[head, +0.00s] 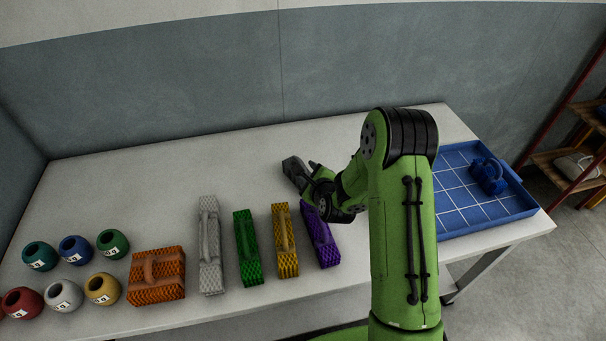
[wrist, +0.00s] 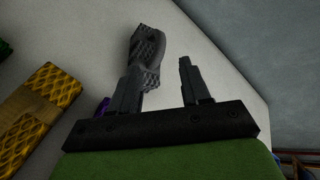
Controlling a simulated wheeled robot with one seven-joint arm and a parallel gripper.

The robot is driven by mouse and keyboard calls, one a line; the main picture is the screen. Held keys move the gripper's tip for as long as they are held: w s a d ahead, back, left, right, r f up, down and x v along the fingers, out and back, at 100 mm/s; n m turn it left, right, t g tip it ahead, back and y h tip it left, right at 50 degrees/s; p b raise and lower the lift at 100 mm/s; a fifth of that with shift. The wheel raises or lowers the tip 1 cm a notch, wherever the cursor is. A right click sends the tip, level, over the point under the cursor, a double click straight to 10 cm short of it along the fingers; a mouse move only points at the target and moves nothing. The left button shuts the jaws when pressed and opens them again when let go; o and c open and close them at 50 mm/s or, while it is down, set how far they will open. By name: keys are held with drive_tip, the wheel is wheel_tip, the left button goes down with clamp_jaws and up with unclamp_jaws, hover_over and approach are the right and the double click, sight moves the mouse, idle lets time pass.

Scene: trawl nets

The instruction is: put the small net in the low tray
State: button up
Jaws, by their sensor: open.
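A small dark grey net block (head: 294,171) lies on the table just beyond my gripper. In the wrist view the dark net (wrist: 148,45) shows its meshed surface at the tip of the left finger, off to the left of the gap. My gripper (head: 310,177) is open, and its two fingers stand apart in the wrist view (wrist: 160,68) with nothing clearly between them. I cannot tell whether the left finger touches the net. The low blue tray (head: 460,222) with white grid lines is at the table's right end, partly hidden by my arm.
A blue handled block (head: 489,177) lies in the tray's right part. Purple (head: 321,238), yellow (head: 286,243), green (head: 246,248), light grey (head: 210,255) and orange (head: 157,277) net blocks stand along the front. Several round pots (head: 76,249) are at left. The back-left table is clear.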

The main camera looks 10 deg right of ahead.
drive_tip(key=x, duration=1)
drive_tip(key=shift+w+a+f, duration=0.1)
drive_tip(key=shift+w+a, duration=0.05)
drive_tip(key=shift+c, duration=0.3)
clamp_jaws()
